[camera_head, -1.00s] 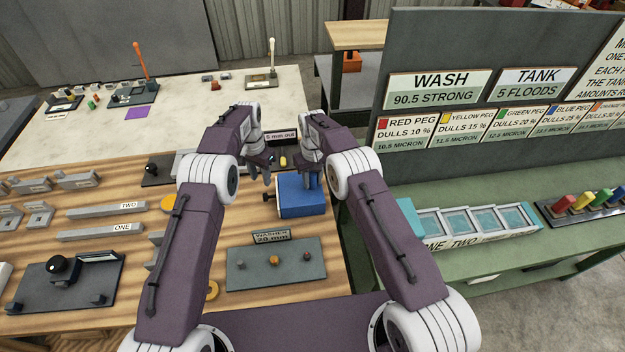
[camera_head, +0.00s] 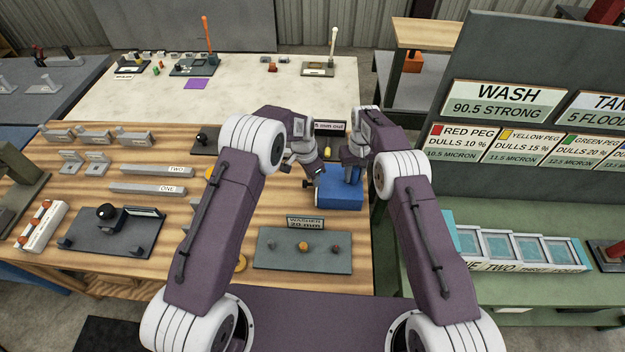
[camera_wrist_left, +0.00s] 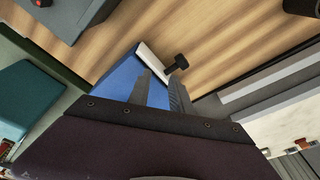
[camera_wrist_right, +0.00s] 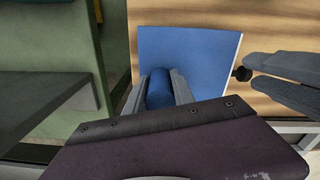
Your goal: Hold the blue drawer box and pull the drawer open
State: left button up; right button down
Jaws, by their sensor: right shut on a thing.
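The blue drawer box (camera_head: 340,197) sits at the right edge of the wooden table. Its pale drawer front (camera_wrist_left: 150,52) lies flush against the blue body, with a black knob (camera_wrist_left: 178,63) sticking out on the left. My right gripper (camera_head: 352,174) is shut on the blue upright post (camera_wrist_right: 159,88) on top of the box. My left gripper (camera_head: 314,174) is beside the drawer front, close to the knob. Its two fingers (camera_wrist_left: 160,88) are apart with nothing visible between them. The left fingers also show beside the knob in the right wrist view (camera_wrist_right: 283,80).
A grey plate (camera_head: 304,252) with small washers lies in front of the box. Grey bars (camera_head: 150,180) and a black-knobbed fixture (camera_head: 107,225) lie to the left. The green bench (camera_head: 440,235) with a blue tray row (camera_head: 515,247) stands to the right.

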aim_at(305, 181)
pick_arm(q)
jog(key=s+a+r+n+t+y, duration=0.25)
jog(key=s+n+t, duration=0.35)
jog(key=n+t, duration=0.3)
jog(key=shift+n+g+h, duration=0.45)
jog(key=shift+n+g, duration=0.25)
jog(key=x, duration=1.3)
jog(key=shift+s+a+f, duration=0.1)
jog(key=shift+s, duration=0.05)
grip_shut()
